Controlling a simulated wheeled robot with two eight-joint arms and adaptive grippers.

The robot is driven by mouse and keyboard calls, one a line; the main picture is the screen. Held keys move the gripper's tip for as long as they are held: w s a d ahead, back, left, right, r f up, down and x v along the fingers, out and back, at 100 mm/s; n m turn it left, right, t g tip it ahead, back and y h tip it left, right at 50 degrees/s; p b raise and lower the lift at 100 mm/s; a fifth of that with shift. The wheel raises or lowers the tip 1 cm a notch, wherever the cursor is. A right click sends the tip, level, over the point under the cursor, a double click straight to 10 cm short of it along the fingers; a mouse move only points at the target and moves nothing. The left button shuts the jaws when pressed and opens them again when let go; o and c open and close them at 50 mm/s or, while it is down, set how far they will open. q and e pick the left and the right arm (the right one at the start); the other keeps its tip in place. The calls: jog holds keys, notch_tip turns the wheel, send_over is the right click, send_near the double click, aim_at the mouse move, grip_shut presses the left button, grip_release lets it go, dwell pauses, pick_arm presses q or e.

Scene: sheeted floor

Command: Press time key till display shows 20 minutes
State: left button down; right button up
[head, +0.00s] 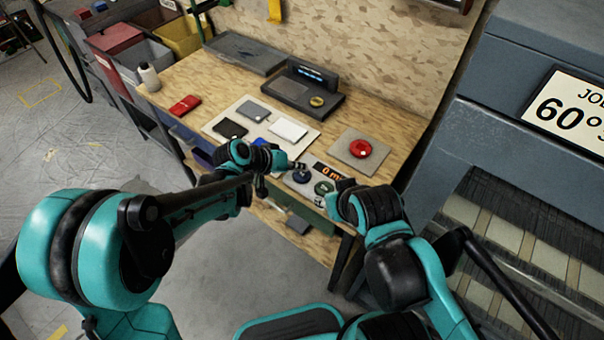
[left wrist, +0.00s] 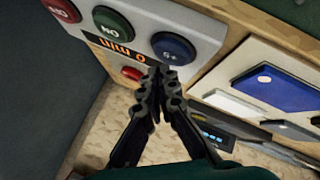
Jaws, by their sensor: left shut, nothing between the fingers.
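The control panel shows in the left wrist view, where it is upside down. Its orange display (left wrist: 118,50) reads 0 min and also shows in the head view (head: 328,171). A blue key (left wrist: 173,47), whose label looks like +5, sits beside the display. A green ON key (left wrist: 114,22) and a red key (left wrist: 62,8) are to its left. My left gripper (left wrist: 158,72) is shut and empty, its tips just below the blue key in that view; I see no clear contact. In the head view it (head: 299,168) is at the panel. My right gripper (head: 335,189) is close by, its fingers unclear.
A red knob on a grey plate (head: 343,155) lies behind the panel. A board with phone-like items (head: 220,127) is to the left. A dark device (head: 330,105) with a lit screen stands further back. A grey machine (head: 500,110) stands right.

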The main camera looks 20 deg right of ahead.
aim_at(299, 175)
pick_arm(q)
jog(key=shift+f, duration=0.15)
dwell(0.8)
jog(key=shift+f+b, duration=0.3)
jog(key=shift+b, duration=0.15)
jog(key=shift+f+b, duration=0.3)
jog(key=shift+f, duration=0.05)
dwell(0.4)
jog(key=shift+r, duration=0.1)
jog(key=shift+r+p, duration=0.6)
jog(key=shift+r, duration=0.15)
notch_tip(299, 175, up, 5)
jog(key=p, duration=0.4)
dwell(0.9)
